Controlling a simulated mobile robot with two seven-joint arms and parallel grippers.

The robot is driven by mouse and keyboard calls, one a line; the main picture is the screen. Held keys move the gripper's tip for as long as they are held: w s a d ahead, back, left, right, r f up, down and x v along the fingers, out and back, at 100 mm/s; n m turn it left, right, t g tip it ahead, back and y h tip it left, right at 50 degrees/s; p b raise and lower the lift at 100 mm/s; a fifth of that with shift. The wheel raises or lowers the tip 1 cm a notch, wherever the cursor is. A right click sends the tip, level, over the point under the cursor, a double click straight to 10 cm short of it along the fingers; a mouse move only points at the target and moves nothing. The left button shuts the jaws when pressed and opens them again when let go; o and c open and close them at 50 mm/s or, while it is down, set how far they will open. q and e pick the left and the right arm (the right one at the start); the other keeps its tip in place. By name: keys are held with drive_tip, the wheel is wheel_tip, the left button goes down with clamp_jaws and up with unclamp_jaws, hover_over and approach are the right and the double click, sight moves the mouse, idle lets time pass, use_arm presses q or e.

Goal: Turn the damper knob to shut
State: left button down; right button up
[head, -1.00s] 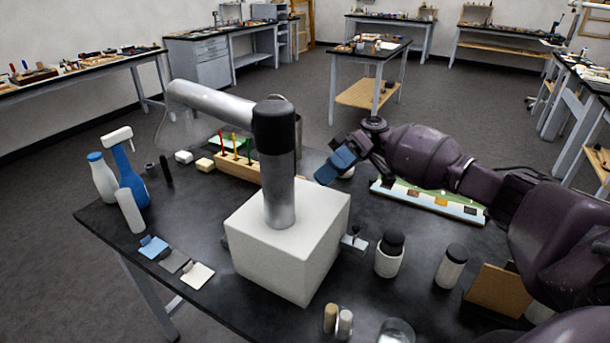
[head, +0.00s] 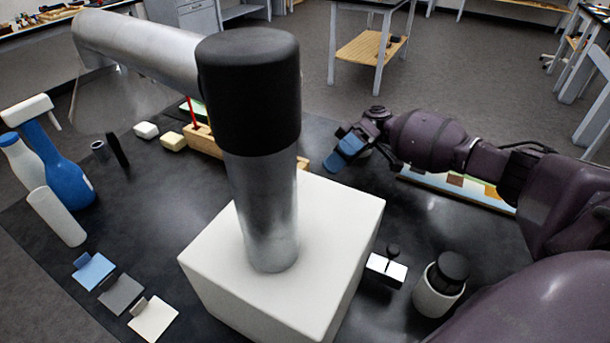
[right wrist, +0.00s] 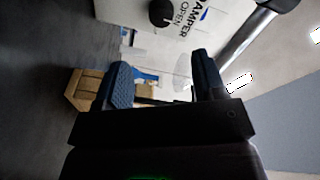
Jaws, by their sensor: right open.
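The white box (head: 285,265) with the thick metal pipe stands on the dark table. In the right wrist view, its face (right wrist: 195,8) carries sideways lettering reading "...AMPER" and "OPEN", a blue mark and a round black damper knob (right wrist: 160,12) at the top edge. That face is turned from the head view. A small black knob over a white plate (head: 385,268) shows right of the box there; I cannot tell if it is the same knob. My right gripper (head: 347,150) is open and empty, behind and right of the box, apart from the knob. My left gripper is not in view.
A dark-capped white jar (head: 438,290) stands right of the box. A wooden rack (head: 203,140) is behind it. Spray bottle (head: 58,165), white bottle (head: 25,165) and small coloured cards (head: 93,271) are at left.

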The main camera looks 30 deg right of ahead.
use_arm(q)
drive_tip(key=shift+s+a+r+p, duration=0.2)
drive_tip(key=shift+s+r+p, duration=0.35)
drive_tip(key=shift+p, duration=0.5)
use_arm(e)
drive_tip(key=x, duration=1)
drive_tip(key=shift+s+a, duration=0.2)
drive_tip(key=shift+a, duration=0.15)
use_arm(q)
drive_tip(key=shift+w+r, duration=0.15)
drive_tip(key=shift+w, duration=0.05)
use_arm(e)
drive_tip(key=shift+c, duration=0.2)
drive_tip(key=c, duration=0.9)
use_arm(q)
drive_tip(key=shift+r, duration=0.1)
use_arm(e)
drive_tip(key=shift+r, duration=0.1)
